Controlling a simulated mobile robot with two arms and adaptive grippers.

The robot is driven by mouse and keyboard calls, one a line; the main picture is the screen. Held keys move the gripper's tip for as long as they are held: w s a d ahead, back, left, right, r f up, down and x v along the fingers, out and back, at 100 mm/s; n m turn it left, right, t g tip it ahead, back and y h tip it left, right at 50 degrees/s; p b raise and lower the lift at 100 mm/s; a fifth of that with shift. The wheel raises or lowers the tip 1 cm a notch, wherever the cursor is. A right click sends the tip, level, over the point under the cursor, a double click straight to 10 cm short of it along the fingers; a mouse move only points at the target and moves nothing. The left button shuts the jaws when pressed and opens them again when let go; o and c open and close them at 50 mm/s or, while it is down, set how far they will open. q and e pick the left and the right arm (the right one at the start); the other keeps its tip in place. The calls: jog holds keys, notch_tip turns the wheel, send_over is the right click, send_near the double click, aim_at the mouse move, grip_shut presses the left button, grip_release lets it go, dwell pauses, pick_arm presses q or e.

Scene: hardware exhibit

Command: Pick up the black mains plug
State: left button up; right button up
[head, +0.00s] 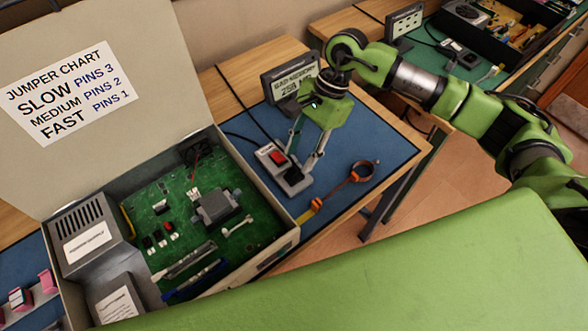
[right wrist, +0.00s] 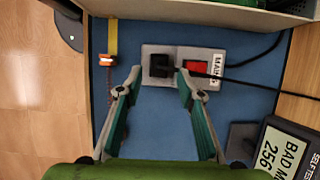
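The black mains plug (right wrist: 160,66) sits in a grey socket block (right wrist: 150,50) marked MAINS, beside a red rocker switch (right wrist: 195,67). A black cable runs from the plug off to the right in the right wrist view. My right gripper (right wrist: 159,74) is open, with one fingertip on each side of the plug and a gap visible on both sides. My left gripper is not in view.
An open beige computer case (head: 282,243) with a green board stands left of the socket. A display reading BAD MEMORY (head: 290,76) stands behind it. An orange wrist strap (head: 362,172) lies on the blue mat (head: 385,150) to the right. The mat there is otherwise mostly clear.

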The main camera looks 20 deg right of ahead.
aim_at(294, 169)
jog(key=p+x, duration=0.1)
jog(key=x, duration=0.2)
jog(key=shift+s+a+f, duration=0.15)
jog(key=shift+f, duration=0.05)
jog(key=shift+a+f, duration=0.1)
jog(key=shift+f, duration=0.1)
jog(key=c, duration=0.9)
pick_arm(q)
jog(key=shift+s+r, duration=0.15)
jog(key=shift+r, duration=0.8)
pick_arm(e)
jog(key=shift+r, duration=0.1)
